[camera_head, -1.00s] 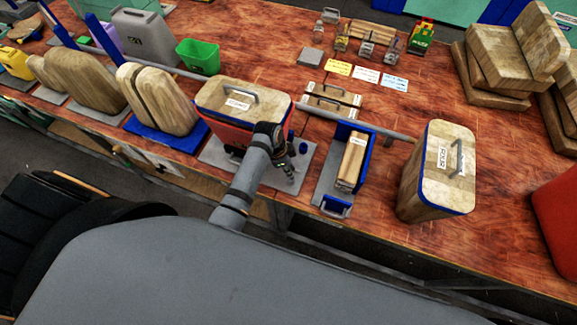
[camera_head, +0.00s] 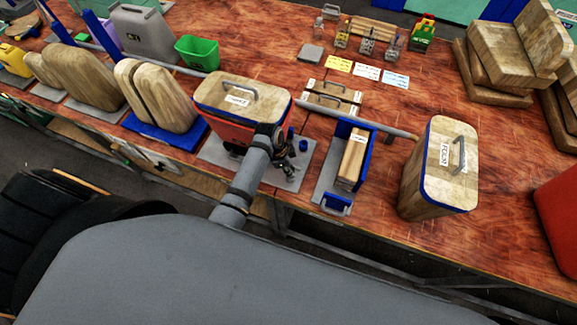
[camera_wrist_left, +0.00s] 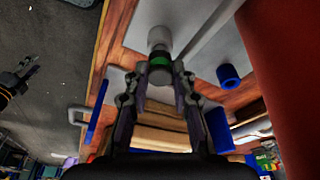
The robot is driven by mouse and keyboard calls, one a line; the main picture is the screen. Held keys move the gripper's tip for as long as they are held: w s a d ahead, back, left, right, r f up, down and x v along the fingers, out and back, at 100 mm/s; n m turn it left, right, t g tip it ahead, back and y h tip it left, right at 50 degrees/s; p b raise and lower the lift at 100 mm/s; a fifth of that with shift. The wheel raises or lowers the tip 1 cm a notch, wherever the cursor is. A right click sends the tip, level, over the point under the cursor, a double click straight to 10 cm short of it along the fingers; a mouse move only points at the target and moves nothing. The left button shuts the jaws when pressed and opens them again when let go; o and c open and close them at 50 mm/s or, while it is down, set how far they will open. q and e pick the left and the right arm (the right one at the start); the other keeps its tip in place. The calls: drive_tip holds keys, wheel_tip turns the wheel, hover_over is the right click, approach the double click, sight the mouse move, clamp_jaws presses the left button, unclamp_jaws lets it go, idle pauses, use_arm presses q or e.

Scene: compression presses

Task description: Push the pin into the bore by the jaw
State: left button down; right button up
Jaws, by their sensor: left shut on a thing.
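My left gripper (camera_head: 284,163) is low over the grey plate (camera_head: 304,175), beside the red press with the wooden lid (camera_head: 240,98). In the left wrist view, its fingers (camera_wrist_left: 160,76) are shut on a pin (camera_wrist_left: 159,42), a pale grey cylinder with a green band between the fingertips. The pin's grey end points away from the gripper, near the plate. A short blue cylinder (camera_wrist_left: 228,75) with a dark end stands apart on the right; it also shows in the head view (camera_head: 303,146). I cannot clearly make out the bore or whether the pin touches it.
A blue-sided press with wooden blocks (camera_head: 352,158) stands right of the gripper, and a wooden bin (camera_head: 440,170) beyond it. A grey bar (camera_head: 375,128) crosses behind. A dark gripper-like part (camera_wrist_left: 14,82) shows over the floor in the wrist view, possibly my right gripper.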

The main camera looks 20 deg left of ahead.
use_arm(q)
drive_tip(key=shift+b+x, duration=0.4)
drive_tip(key=shift+x, duration=0.45)
drive_tip(key=c, duration=1)
unclamp_jaws()
drive_tip(key=shift+s+a, duration=0.15)
drive_tip(key=shift+c, duration=0.2)
drive_tip(key=v, duration=1.2)
drive_tip(key=shift+a, duration=0.1)
